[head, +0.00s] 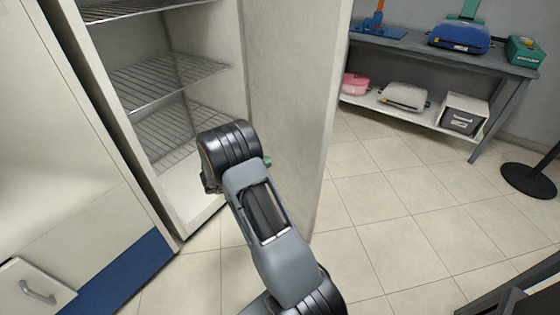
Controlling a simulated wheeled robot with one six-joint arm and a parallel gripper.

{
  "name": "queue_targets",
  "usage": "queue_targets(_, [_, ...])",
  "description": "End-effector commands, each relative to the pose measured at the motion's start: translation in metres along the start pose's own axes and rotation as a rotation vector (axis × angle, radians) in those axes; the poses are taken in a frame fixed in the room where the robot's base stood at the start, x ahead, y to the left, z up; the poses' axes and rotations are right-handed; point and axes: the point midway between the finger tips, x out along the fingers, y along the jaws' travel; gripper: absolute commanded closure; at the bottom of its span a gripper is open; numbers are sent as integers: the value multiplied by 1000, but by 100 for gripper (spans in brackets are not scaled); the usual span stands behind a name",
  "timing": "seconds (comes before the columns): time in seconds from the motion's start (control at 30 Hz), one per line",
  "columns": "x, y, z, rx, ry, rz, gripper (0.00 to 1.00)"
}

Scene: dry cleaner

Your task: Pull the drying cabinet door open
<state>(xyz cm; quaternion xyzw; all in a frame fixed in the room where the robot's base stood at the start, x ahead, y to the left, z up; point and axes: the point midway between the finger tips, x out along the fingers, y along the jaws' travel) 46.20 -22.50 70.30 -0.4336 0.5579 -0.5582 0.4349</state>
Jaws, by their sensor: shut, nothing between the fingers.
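The drying cabinet (236,40) stands open at the left of the head view, with wire shelves showing inside. Its pale door (292,110) is swung well out to the right of the opening, edge towards me. No handle shows on the visible face of the door. My arm reaches up between the door and the cabinet opening. My gripper (209,184) is mostly hidden behind my wrist; a dark part of it shows at the wrist's left, in front of the opening. It is shut and empty, on the inner side of the door.
A white cabinet with a drawer handle (38,292) and a blue base stands at the left. A grey table (440,54) with cases and tools is at the back right. A dark round stand base (530,180) is at the far right. The tiled floor (390,215) right of the door is clear.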

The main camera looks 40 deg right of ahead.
Motion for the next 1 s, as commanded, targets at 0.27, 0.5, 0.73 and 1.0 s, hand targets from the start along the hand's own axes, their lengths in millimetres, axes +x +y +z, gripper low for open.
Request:
queue_targets(0.27, [50,1,-2,0,8,-2,100])
queue_targets(0.5, [93,1,-2,-1,6,-2,100])
queue_targets(0.73, [120,0,-1,-1,4,-1,100])
queue_targets(1.0, [132,0,-1,-1,2,-2,100])
